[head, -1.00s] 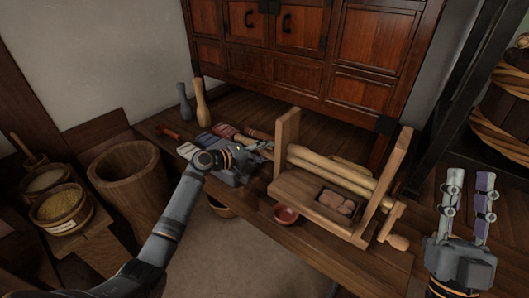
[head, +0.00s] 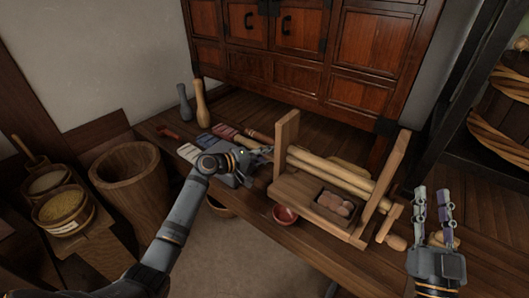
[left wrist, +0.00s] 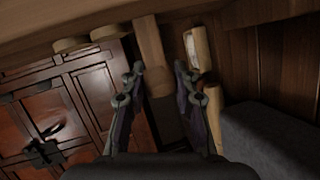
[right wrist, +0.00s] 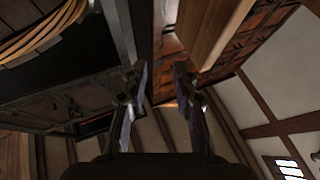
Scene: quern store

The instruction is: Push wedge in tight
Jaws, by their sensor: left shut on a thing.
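A wooden roller frame (head: 318,190) with two long rollers (head: 335,172) between upright posts stands on the low bench. My left gripper (head: 266,152) is at the outer side of its left post (head: 286,140). In the left wrist view, its fingers (left wrist: 157,72) stand either side of a blunt wooden piece (left wrist: 154,80), which they grip. This piece may be the wedge, but I cannot tell how it meets the post. In the head view the gripper hides it. My right gripper (head: 432,195) is open and empty, right of the frame's crank (head: 390,225).
A red bowl (head: 285,215) stands in front. A wooden tub (head: 128,175) and grain buckets (head: 64,207) are left; a cabinet (head: 300,50) is behind.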

